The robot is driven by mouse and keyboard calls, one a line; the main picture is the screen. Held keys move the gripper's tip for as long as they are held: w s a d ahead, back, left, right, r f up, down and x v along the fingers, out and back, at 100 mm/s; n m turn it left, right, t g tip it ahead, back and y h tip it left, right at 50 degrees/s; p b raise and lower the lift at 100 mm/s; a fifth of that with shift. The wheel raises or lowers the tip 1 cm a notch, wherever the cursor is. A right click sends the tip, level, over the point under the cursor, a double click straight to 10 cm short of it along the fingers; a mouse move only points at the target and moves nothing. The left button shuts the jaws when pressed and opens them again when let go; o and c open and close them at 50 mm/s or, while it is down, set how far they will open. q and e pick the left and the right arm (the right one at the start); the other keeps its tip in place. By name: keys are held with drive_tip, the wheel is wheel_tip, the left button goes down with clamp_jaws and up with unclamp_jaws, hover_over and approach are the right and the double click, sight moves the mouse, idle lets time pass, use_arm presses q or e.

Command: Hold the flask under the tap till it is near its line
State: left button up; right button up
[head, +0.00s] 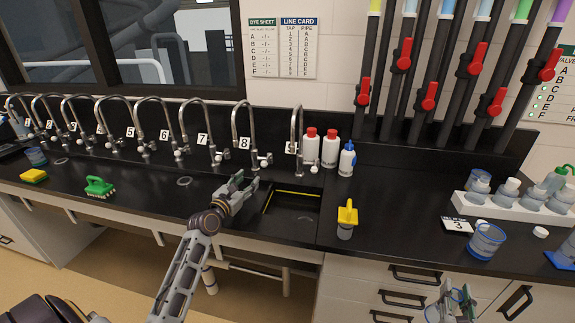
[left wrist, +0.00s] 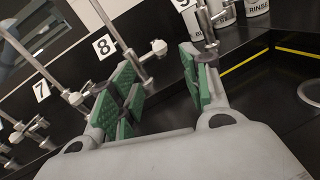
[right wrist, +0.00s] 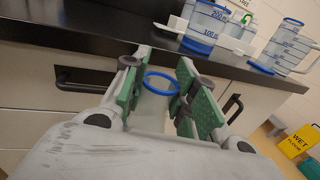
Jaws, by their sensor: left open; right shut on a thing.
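A row of curved metal taps with number plates lines the sink wall; tap 8 (head: 238,118) and the last tap (head: 293,118) stand beside my left gripper (head: 248,186). In the left wrist view my left gripper (left wrist: 160,88) is open and empty, its fingers near the small handles of these taps. My right gripper (head: 452,298) is at the bottom right, low in front of the counter. It is shut on a clear vessel with a blue ring (right wrist: 162,82), which I take as the flask. Its fill line and any liquid in it cannot be made out.
A card marked 3 (head: 457,226) lies near a clear blue-based beaker (head: 487,241). A white rack (head: 520,211) of bottles stands behind. A yellow-topped item (head: 347,217), two red-capped bottles, a green brush (head: 99,187) and a yellow sponge (head: 33,175) are on the counter.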

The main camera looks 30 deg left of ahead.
sight(262, 166)
use_arm(q)
drive_tip(key=shift+w, duration=0.1)
idle(0.3)
drive_tip(key=shift+w+a, duration=0.15)
drive_tip(key=shift+w, duration=2.8)
drive_tip(key=shift+w+a, duration=0.15)
drive_tip(key=shift+w, duration=2.75)
clamp_jaws()
